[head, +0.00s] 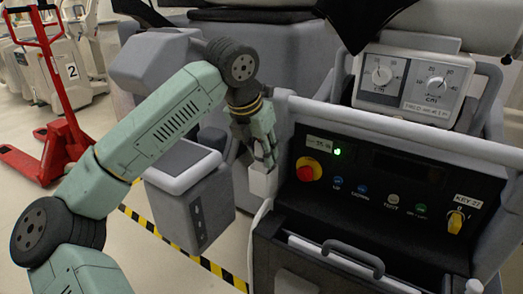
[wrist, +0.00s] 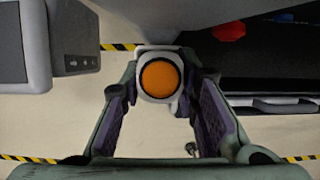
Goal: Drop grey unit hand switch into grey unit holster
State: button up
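The hand switch (wrist: 159,79) is a pale body with a round orange button facing the wrist camera. In the wrist view my gripper (wrist: 160,88) has its two fingertips closed in against its left and right sides. In the head view my gripper (head: 262,152) points down at the left front corner of the grey unit (head: 400,146), with the pale switch (head: 262,182) below the fingers and a white cable running down from it. The switch is close to the unit's side. I cannot clearly make out the holster; gripper and switch may hide it.
A grey box (head: 194,190) stands close left of my gripper. The unit's panel has a red stop button (head: 308,170) and a drawer handle (head: 353,257). A red pallet jack (head: 57,130) stands at the far left. Yellow-black tape marks the floor.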

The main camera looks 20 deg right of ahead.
jog(key=o, duration=0.5)
jog(key=shift+c, duration=0.2)
jog(key=shift+r, duration=0.1)
jog(key=v, duration=1.3)
jog(key=shift+p, duration=0.3)
